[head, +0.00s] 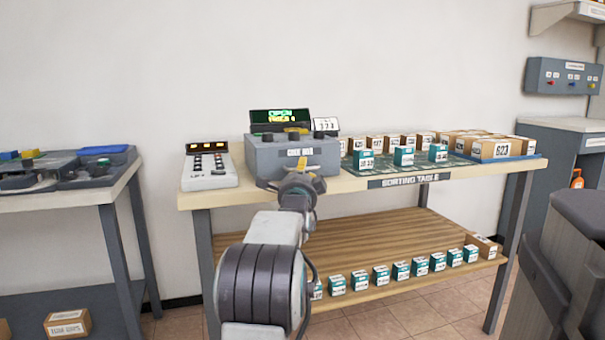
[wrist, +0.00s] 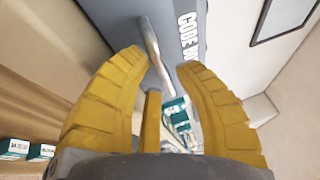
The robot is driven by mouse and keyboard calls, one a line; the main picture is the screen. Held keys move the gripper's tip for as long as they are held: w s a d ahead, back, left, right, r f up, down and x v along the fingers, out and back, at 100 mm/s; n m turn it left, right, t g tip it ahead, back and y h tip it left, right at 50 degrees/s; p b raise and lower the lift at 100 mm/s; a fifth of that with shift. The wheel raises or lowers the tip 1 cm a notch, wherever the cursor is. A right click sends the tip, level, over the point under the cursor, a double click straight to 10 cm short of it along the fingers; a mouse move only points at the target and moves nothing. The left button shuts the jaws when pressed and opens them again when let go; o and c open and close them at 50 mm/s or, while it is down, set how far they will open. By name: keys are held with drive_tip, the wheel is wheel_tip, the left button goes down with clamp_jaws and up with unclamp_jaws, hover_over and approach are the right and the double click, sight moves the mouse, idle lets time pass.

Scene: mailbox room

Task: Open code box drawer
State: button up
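The grey code box (head: 263,155) stands on the sorting table, with its "CODE BOX" label facing me. In the wrist view, the code box front (wrist: 178,15) shows close up with its label turned sideways. A silver bar handle (wrist: 151,48) crosses between my gripper's fingertips. My gripper (wrist: 160,62) has its yellow fingers spread apart. The handle lies in the gap, and I cannot tell whether either finger touches it. In the head view my gripper (head: 297,178) is in front of the code box and hides the lower part of its front. No drawer gap is visible.
The sorting table (head: 340,186) carries a button panel (head: 209,168) left of the code box and several boxes to its right. A lower shelf (head: 350,245) holds small teal boxes. A second table (head: 70,200) stands left, and a dark cabinet (head: 575,260) stands near right.

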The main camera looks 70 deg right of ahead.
drive_tip(key=shift+w+d, duration=0.1)
drive_tip(key=shift+d, duration=0.4)
clamp_jaws()
idle(0.3)
